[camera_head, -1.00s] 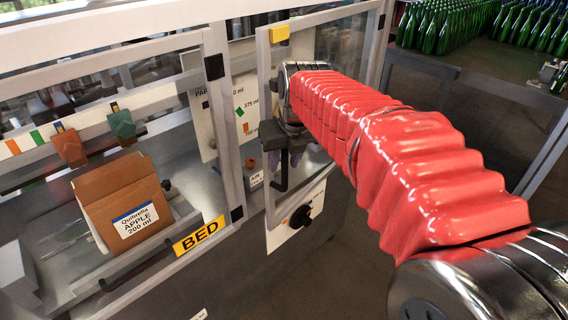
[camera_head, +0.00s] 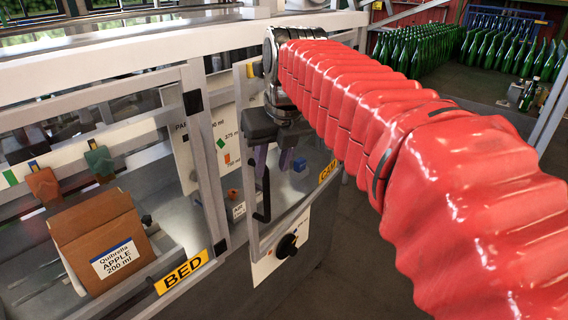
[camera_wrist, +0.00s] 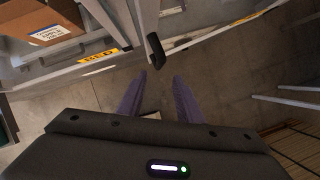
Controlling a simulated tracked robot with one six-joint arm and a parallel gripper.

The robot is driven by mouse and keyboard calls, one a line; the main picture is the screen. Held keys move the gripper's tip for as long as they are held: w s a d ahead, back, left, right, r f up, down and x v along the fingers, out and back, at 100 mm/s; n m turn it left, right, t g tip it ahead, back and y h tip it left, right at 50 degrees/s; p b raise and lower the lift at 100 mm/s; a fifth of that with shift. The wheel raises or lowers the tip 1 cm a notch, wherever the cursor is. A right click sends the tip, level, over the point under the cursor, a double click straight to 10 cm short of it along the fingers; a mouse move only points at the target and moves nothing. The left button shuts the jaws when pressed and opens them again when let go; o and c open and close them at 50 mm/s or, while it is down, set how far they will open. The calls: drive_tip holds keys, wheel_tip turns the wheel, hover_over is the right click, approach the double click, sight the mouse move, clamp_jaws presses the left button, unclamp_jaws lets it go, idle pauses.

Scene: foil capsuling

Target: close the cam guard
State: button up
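The cam guard (camera_head: 309,190) is a clear panel in a grey frame with a yellow CAM label (camera_head: 328,171). My gripper (camera_head: 272,162) is in front of the guard, next to the handle. In the wrist view my gripper's purple fingers (camera_wrist: 159,76) are apart and empty, with the handle just beyond the tips.
The bed guard (camera_head: 212,190), with its BED label (camera_head: 182,272), is at the left. Behind it stands a cardboard box (camera_head: 103,241). A panel with a black knob (camera_head: 287,246) is below the cam guard. Green bottles (camera_head: 425,55) stand at the back.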

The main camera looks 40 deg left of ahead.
drive_tip(key=shift+w+d, duration=0.15)
drive_tip(key=shift+d, duration=0.1)
drive_tip(key=c, duration=0.3)
drive_tip(key=w+d+n, duration=0.1)
drive_tip(key=w+d, duration=0.1)
drive_tip(key=d, duration=0.2)
drive_tip(key=w+d+n, duration=0.2)
drive_tip(key=d, duration=0.3)
drive_tip(key=w+d+r+n+t, duration=0.1)
drive_tip(key=w+d, duration=0.1)
drive_tip(key=d, duration=0.3)
drive_tip(key=shift+w+d+n, duration=0.1)
drive_tip(key=shift+w+n, duration=0.15)
drive_tip(key=shift+n, duration=0.05)
clamp_jaws()
drive_tip(key=w+d+f+n+t+h, duration=0.15)
drive_tip(key=d+n, duration=0.45)
drive_tip(key=d, duration=1.2)
drive_tip(key=s+d+f+n+h, duration=0.1)
drive_tip(key=s+d+f+n, duration=0.3)
drive_tip(key=d, duration=0.4)
drive_tip(key=s+d+f+n+t, duration=0.1)
drive_tip(key=s+d+f+n, duration=0.3)
drive_tip(key=d, duration=0.4)
drive_tip(key=s+d+f+n+h, duration=0.1)
drive_tip(key=s+d+f+n, duration=0.3)
drive_tip(key=d, duration=0.4)
drive_tip(key=shift+d+f+h, duration=0.15)
drive_tip(key=shift+h, duration=0.2)
